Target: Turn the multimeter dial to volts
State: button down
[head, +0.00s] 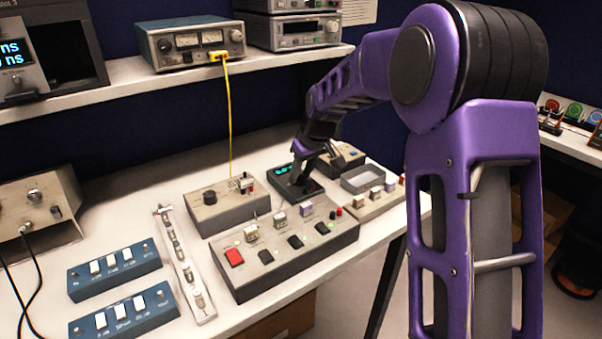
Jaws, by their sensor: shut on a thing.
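The multimeter (283,182) is a small dark box with a lit cyan display, near the middle of the bench towards the back. My gripper (305,183) points down onto the multimeter, just right of the display, and is shut on its dial. The fingers cover the dial, so its marking and pointer direction are hidden. The readout is too small to read.
A beige box with a knob (222,210) stands left of the multimeter, and a switch panel (275,267) stands in front. A small tray (362,182) is to the right. A yellow cable (229,120) hangs from the shelf instrument (190,44). Blue switch boxes (115,270) sit at left.

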jog(key=c, duration=0.5)
grip_release()
jog(key=shift+c, duration=0.2)
jog(key=shift+r, duration=0.1)
jog(key=p+v, duration=0.2)
jog(key=v, duration=1.5)
jog(key=shift+d, duration=0.15)
jog(key=shift+s+r, duration=0.1)
